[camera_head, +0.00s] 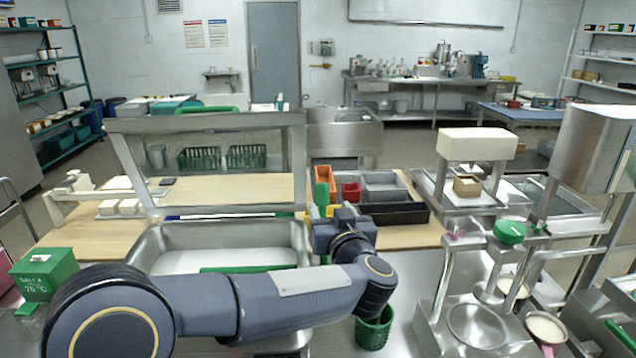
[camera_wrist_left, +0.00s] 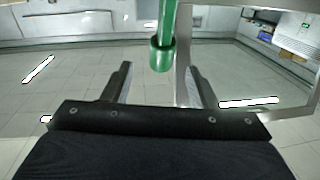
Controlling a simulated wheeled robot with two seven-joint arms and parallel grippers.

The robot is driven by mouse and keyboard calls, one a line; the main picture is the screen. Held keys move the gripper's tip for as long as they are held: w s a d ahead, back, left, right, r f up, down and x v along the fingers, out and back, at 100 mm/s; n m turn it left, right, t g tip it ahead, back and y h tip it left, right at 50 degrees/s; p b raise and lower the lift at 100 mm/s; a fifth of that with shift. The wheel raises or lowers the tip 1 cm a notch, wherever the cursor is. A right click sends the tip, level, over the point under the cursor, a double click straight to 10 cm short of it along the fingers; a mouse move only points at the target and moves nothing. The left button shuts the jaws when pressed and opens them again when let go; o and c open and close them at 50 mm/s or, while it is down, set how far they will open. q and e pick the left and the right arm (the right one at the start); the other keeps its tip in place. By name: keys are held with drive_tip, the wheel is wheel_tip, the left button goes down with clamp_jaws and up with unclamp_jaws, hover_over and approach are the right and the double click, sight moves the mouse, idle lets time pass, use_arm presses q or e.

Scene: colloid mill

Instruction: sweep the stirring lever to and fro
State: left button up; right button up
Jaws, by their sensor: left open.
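In the left wrist view, a green rod (camera_wrist_left: 163,48) hangs from the top edge and ends in a thicker round collar. It looks like the stirring lever's handle, though its upper part is out of frame. My left gripper (camera_wrist_left: 161,80) is open, with one finger on each side of the rod's line. The rod's end shows in the gap, and I cannot tell how deep it sits between the fingers; no finger visibly touches it. In the head view my left arm reaches across the front, and its wrist hides most of the gripper. My right gripper is not in view.
A steel sink (camera_head: 175,240) with a green bar (camera_head: 250,268) lies behind my left arm. Colored bins (camera_head: 384,182) stand beyond the wrist. A green basket (camera_head: 373,330) is below the wrist. Steel machinery with a green knob (camera_head: 510,232) stands at the right.

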sight(324, 198)
use_arm(q)
drive_tip(key=shift+w+a, duration=0.1)
drive_tip(key=shift+w, duration=0.3)
drive_tip(key=w, duration=0.2)
drive_tip(key=w+p, duration=0.1)
drive_tip(key=w, duration=0.1)
drive_tip(key=w+a, duration=0.1)
drive_tip(key=w, duration=0.1)
drive_tip(key=shift+w+p, duration=0.3)
clamp_jaws()
